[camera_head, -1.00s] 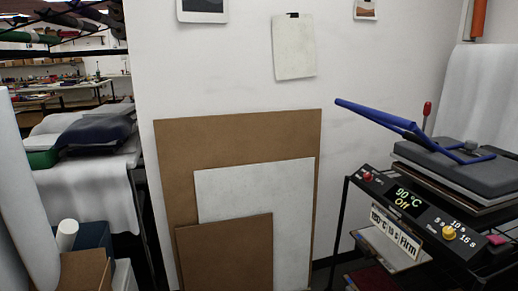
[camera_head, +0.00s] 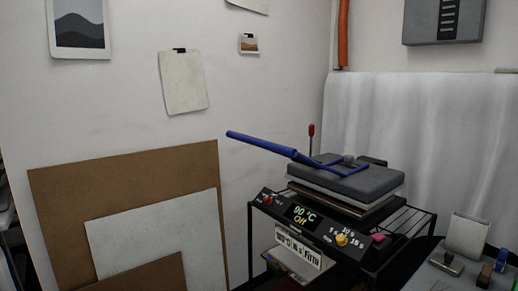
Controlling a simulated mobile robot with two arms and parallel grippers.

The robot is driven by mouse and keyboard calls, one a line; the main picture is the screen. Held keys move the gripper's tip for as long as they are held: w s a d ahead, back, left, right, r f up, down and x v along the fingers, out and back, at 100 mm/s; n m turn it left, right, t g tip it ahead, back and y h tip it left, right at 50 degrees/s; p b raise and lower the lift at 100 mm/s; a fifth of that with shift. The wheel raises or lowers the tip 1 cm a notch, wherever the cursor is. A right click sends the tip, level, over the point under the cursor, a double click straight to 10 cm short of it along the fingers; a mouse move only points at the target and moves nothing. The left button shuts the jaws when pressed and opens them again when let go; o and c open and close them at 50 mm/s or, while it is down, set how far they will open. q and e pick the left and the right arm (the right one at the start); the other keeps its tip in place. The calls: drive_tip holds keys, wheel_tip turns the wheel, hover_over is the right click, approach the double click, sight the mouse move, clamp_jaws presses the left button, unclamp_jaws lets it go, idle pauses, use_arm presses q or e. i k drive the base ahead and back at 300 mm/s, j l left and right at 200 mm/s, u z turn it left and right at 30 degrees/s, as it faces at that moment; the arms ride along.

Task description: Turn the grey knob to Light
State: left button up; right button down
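The heat press (camera_head: 345,185) stands on a black rack right of the middle, with a grey upper plate and a long blue handle (camera_head: 265,144) reaching to the left. A small grey part (camera_head: 349,159) sits on top of the plate by the handle's frame; I cannot tell whether it is the grey knob, and no Light mark is readable. The front panel (camera_head: 319,224) has a display reading 90 °C Off, a red knob (camera_head: 266,199), a yellow knob (camera_head: 341,240) and a pink part (camera_head: 378,238). Neither of my grippers is in view.
A card (camera_head: 298,248) below the panel ends in the word Firm. Brown and white boards (camera_head: 140,168) lean on the wall at left. A grey table (camera_head: 440,280) with stamps and small items is at lower right. A grey wall box (camera_head: 444,22) hangs above.

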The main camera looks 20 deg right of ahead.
sight(349, 159)
drive_tip(key=z, duration=1.9)
